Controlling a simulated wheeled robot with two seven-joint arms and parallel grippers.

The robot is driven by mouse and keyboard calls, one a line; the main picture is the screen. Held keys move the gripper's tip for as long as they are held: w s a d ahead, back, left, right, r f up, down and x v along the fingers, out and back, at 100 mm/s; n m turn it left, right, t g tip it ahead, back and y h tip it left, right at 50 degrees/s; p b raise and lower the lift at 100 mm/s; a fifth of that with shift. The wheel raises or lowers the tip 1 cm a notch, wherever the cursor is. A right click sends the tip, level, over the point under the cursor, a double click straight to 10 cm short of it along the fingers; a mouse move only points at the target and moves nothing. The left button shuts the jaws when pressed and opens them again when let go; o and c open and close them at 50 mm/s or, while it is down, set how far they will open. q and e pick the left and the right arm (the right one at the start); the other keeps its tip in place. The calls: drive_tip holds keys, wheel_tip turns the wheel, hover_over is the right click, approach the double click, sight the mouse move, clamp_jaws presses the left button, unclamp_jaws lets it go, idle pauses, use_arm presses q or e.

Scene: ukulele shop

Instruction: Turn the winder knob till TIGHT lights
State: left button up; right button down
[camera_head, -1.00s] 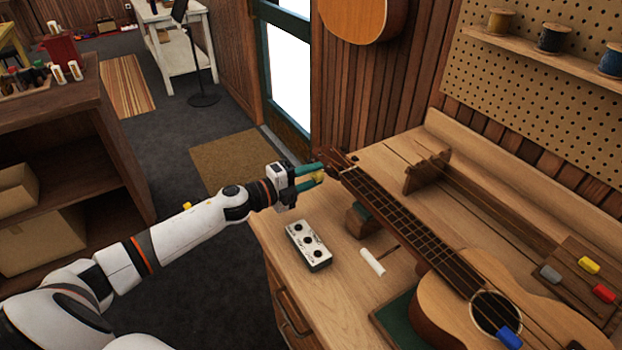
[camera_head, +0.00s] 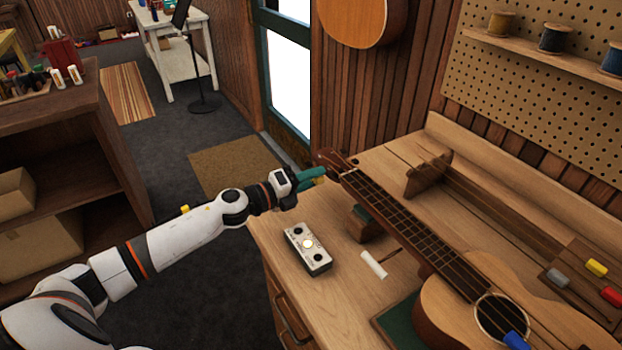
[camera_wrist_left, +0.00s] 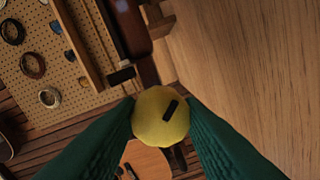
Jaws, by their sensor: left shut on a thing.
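The yellow winder knob (camera_wrist_left: 152,122) sits between the green fingertips of my left gripper (camera_head: 316,178), which is shut on it. A dark bar mark on the knob's face slants in the left wrist view. In the head view the knob is mostly hidden by the fingers, beside the headstock (camera_head: 330,160) of the ukulele (camera_head: 455,310) lying on the bench. A small white box (camera_head: 316,265) with three round lamps stands on the bench; its middle lamp glows pale yellow and the other two are dark. Its lettering is too small to read. My right gripper is not in view.
A wooden neck rest (camera_head: 363,222) stands under the ukulele's neck. A white stick (camera_head: 373,265) lies near it on the bench (camera_head: 345,305). A notched wooden stand (camera_head: 428,176) is behind the neck. The bench front left of the box is clear.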

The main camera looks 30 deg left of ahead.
use_arm(q)
drive_tip(key=shift+f, duration=0.1)
drive_tip(key=o, duration=0.7)
drive_tip(key=shift+s, duration=0.1)
drive_tip(key=b+v, duration=0.2)
drive_tip(key=v, duration=0.8)
drive_tip(key=shift+b, duration=0.35)
drive_tip(key=shift+v, duration=0.9)
